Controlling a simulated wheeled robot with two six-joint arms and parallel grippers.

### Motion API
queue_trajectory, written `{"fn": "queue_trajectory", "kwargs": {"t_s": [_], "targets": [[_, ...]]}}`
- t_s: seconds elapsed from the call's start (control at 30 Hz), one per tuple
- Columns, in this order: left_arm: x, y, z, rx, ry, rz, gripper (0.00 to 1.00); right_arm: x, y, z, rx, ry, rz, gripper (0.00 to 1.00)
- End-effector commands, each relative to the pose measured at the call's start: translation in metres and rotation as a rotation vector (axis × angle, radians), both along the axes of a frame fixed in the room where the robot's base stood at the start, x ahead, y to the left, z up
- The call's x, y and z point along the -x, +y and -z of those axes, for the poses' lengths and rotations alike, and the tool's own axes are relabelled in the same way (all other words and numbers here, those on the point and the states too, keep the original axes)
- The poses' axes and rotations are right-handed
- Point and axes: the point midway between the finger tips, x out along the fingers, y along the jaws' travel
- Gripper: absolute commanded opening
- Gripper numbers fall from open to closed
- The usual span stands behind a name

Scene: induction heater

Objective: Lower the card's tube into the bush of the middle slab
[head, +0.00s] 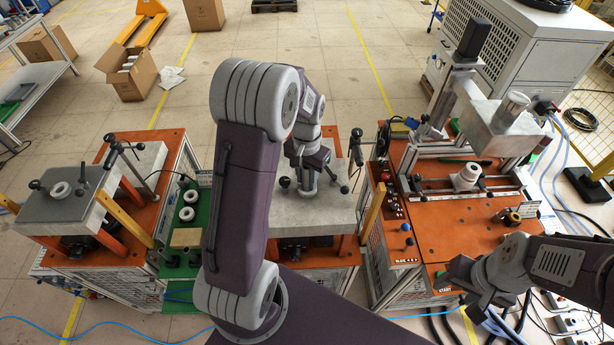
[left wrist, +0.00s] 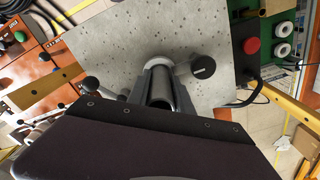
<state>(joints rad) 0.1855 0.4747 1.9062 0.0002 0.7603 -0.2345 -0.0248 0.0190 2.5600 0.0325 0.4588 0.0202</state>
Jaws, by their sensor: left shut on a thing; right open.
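The middle slab (head: 325,210) is a grey speckled plate on an orange-topped stand; it also fills much of the left wrist view (left wrist: 120,50). My left gripper (head: 307,188) is over this slab, shut on a grey metal tube (left wrist: 160,88). A pale round bush (left wrist: 158,62) shows just beyond the tube, partly covered by the tube and fingers. I cannot tell whether the tube is inside the bush or above it. My right gripper (head: 468,290) is open at the lower right, over the front of the right bench, away from the slab. I cannot make out the card.
A left slab (head: 100,205) carries a dark plate with a white ring. A green bench (head: 182,240) with white rings lies between the stands. The right bench (head: 450,225) holds a press and fixtures.

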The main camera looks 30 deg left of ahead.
Motion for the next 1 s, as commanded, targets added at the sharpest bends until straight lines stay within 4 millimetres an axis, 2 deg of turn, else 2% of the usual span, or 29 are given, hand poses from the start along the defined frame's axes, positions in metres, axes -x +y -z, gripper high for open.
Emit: {"fn": "queue_trajectory", "kwargs": {"t_s": [0.27,0.47,0.5,0.57,0.6,0.87,1.0], "targets": [[0.000,0.000,0.009,0.000,-0.001,0.000,0.00,0.000,0.000,0.007,0.000,0.000,0.000,0.56],[0.000,0.000,0.008,0.000,-0.001,0.000,0.00,0.000,0.000,0.006,0.000,0.000,0.000,0.56],[0.000,0.000,0.008,0.000,-0.001,0.000,0.32,0.000,0.000,0.006,0.000,0.000,0.000,0.56],[0.000,0.000,0.008,0.000,-0.001,0.000,0.49,0.000,0.000,0.006,0.000,0.000,0.000,0.56],[0.000,0.000,0.008,0.000,-0.001,0.000,0.52,0.000,0.000,0.006,0.000,0.000,0.000,0.56],[0.000,0.000,0.008,0.000,0.000,0.000,0.52,0.000,0.000,0.006,0.000,0.000,0.000,0.56],[-0.002,0.000,-0.005,-0.001,-0.006,0.000,0.52,0.000,0.000,0.011,0.000,0.000,0.000,0.56]]}}
